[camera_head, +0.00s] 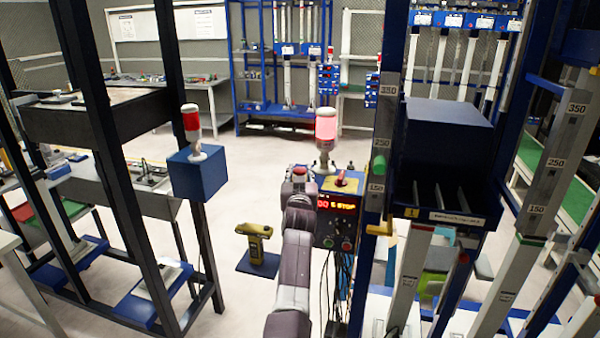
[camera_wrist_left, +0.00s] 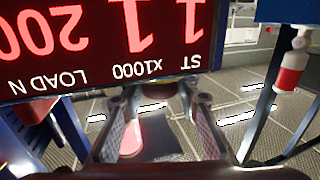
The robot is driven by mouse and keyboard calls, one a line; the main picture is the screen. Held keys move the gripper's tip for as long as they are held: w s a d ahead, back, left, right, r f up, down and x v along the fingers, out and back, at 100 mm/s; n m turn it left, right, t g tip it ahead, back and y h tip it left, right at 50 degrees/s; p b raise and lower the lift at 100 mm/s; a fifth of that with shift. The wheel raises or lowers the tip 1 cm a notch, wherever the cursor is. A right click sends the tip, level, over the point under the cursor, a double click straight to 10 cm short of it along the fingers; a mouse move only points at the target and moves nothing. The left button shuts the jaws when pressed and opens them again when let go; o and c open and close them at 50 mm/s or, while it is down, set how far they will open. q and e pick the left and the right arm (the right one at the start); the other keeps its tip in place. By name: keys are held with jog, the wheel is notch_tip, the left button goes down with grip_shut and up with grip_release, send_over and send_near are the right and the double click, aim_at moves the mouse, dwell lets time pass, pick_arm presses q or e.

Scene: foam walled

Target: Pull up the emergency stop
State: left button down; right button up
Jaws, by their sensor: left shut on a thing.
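The display (camera_wrist_left: 100,45) fills the top of the left wrist view, close and upside down. My left gripper (camera_head: 299,173) is at the upper left of the box. Its two fingers (camera_wrist_left: 165,115) are shut on a small red-topped piece that looks like the emergency stop (camera_head: 300,169); the fingers hide most of it. A red knob (camera_head: 341,179) on a yellowish base sits on the box, to the right of my gripper. My right gripper is not in view.
A lit red beacon (camera_head: 326,124) stands behind the box. Another beacon (camera_head: 191,122) stands on a blue box (camera_head: 198,173) at the left. Cables hang below the control box. A rack with a dark blue bin (camera_head: 445,140) is close on the right. A yellow tool (camera_head: 255,243) is at the lower left.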

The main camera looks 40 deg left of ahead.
pick_arm(q)
jog(key=shift+r, duration=0.8)
jog(key=c, duration=1.4)
grip_release()
jog(key=shift+c, duration=0.2)
jog(key=shift+f, duration=0.1)
jog(key=shift+s+d+f, duration=0.1)
jog(key=shift+s+d, duration=0.25)
jog(key=shift+s, duration=0.05)
jog(key=v, duration=0.6)
jog(key=shift+s, duration=0.25)
jog(key=shift+d, duration=0.15)
